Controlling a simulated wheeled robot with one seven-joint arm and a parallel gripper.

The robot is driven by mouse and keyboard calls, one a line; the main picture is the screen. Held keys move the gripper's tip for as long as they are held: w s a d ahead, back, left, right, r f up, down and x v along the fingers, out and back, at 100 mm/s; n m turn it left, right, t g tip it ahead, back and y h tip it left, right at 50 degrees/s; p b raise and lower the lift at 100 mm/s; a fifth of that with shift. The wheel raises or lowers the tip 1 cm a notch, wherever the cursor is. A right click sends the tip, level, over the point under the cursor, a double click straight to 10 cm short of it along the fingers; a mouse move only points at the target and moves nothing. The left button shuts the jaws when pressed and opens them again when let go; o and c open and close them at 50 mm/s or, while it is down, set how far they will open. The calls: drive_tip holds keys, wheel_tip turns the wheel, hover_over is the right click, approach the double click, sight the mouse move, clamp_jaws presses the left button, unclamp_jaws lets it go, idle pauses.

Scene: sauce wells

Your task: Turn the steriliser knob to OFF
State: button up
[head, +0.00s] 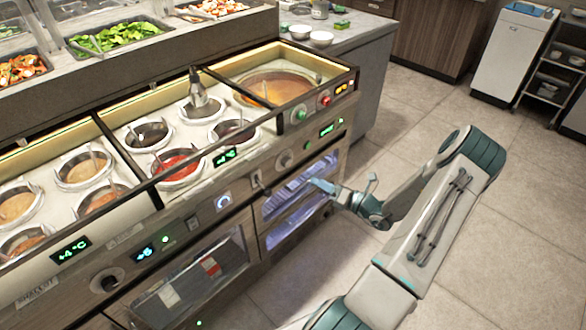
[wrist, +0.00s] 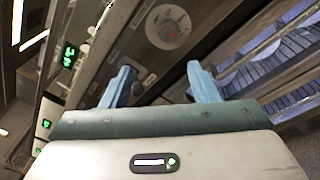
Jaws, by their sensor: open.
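A round knob (head: 284,159) sits on the front panel above a cabinet lit blue-violet inside (head: 300,195). Its markings are too small to read, so I cannot tell its setting. In the wrist view a pale round dial (wrist: 173,25) shows on the panel beyond the fingertips, blurred. My gripper (head: 345,184) is open and empty in front of the lit cabinet, lower than the knob and to its right, apart from it. In the wrist view the two blue fingers (wrist: 158,74) stand wide apart, with a small dark part of the panel between them.
A small lever switch (head: 258,181) is left of the knob. Another large knob (head: 108,281) is at the lower left. Green and red buttons (head: 325,101) sit at the right end. Sauce wells (head: 178,170) fill the counter top.

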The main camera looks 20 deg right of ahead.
sight(289, 163)
drive_tip(key=shift+m+t, duration=0.3)
drive_tip(key=shift+m, duration=0.2)
drive_tip(key=x, duration=0.9)
drive_tip(key=d+f+x, duration=0.1)
drive_tip(key=x, duration=0.3)
drive_tip(key=shift+w, duration=0.4)
drive_tip(key=c, duration=1)
